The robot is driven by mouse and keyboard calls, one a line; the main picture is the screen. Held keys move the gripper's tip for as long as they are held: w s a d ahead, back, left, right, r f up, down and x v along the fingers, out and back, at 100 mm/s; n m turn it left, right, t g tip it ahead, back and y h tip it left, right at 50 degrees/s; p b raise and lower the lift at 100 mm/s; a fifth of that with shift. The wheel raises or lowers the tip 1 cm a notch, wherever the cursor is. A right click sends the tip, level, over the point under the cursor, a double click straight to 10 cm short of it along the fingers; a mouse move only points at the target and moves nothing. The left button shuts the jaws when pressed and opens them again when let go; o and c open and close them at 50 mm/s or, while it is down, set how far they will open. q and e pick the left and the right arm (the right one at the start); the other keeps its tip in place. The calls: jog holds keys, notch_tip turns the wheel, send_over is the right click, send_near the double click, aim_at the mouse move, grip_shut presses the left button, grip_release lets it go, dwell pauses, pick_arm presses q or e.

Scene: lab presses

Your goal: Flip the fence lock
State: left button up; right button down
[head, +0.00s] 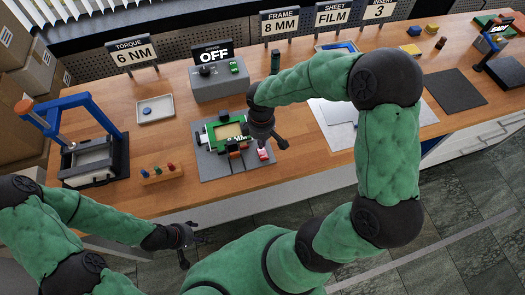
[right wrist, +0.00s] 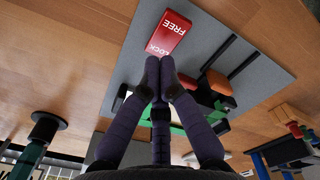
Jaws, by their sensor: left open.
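The fence lock is a small red block marked FREE and LOCK (right wrist: 169,32); in the head view it shows as a pinkish-red piece (head: 264,155) at the front right of the green-framed fixture (head: 226,131). My right gripper (head: 272,143) is over the fixture's right side, close to the lock. In the right wrist view its fingertips (right wrist: 159,67) are together at the LOCK end of the block, partly covering that marking. Whether they touch it I cannot tell. Nothing shows between the fingers. My left gripper (head: 190,246) is open and empty in front of the table's front edge.
The fixture stands on a grey mat (head: 212,172). A box reading OFF (head: 220,82) stands behind it. Bare table lies between the tray and the rack.

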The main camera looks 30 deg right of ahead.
jog(key=shift+r+p, duration=1.6)
jog(key=shift+r, duration=0.55)
pick_arm(q)
notch_tip(320, 180, up, 4)
jog(key=shift+f, duration=0.25)
jog(key=shift+s, duration=0.1)
pick_arm(e)
jog(key=shift+f, duration=0.1)
